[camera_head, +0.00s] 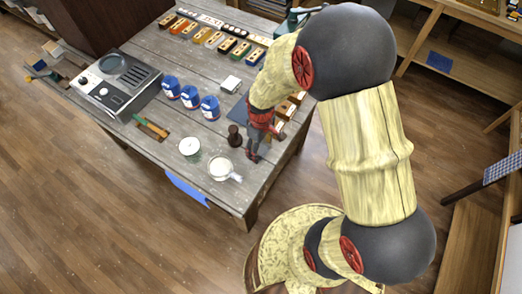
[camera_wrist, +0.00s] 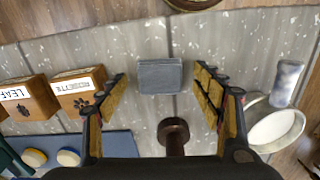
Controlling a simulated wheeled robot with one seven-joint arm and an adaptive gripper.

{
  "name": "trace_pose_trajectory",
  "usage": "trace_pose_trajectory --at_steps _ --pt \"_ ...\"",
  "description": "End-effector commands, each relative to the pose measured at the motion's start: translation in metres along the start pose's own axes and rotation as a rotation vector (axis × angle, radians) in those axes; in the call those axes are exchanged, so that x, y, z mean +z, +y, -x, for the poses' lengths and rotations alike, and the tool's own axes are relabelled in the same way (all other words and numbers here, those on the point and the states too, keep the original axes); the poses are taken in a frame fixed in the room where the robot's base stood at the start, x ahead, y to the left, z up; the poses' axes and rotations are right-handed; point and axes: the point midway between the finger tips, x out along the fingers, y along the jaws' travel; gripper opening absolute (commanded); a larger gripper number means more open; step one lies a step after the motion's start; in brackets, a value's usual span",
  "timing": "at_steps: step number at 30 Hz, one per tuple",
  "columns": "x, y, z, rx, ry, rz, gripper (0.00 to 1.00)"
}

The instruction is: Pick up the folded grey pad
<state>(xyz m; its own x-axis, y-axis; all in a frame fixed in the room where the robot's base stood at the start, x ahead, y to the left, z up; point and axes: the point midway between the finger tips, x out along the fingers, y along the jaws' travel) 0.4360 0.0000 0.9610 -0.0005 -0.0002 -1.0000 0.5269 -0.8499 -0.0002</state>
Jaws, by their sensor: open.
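The folded grey pad (camera_wrist: 160,76) lies flat on the grey wooden table (camera_head: 150,62), near its edge. In the wrist view it sits between the fingertips of my gripper (camera_wrist: 159,78), with a gap on either side. My gripper is open and empty, pointing down over the pad. In the head view my gripper (camera_head: 258,148) is above the table's right edge, and I cannot make out the pad there.
A dark brown turned knob (camera_wrist: 175,133) stands close to the pad, between the fingers. Labelled wooden blocks (camera_wrist: 78,90) are at left. Blue jars (camera_head: 190,97) and a grey device (camera_head: 117,84) stand farther left.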

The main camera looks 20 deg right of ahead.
Motion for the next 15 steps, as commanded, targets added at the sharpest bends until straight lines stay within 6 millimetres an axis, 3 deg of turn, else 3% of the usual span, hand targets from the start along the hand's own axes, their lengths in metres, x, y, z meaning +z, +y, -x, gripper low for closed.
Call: trace_pose_trajectory --at_steps 2,15 --pt "-0.0002 0.0 0.0006 0.0 0.0 0.0 0.67" --pt "-0.0001 0.0 0.0008 0.0 0.0 0.0 0.42"
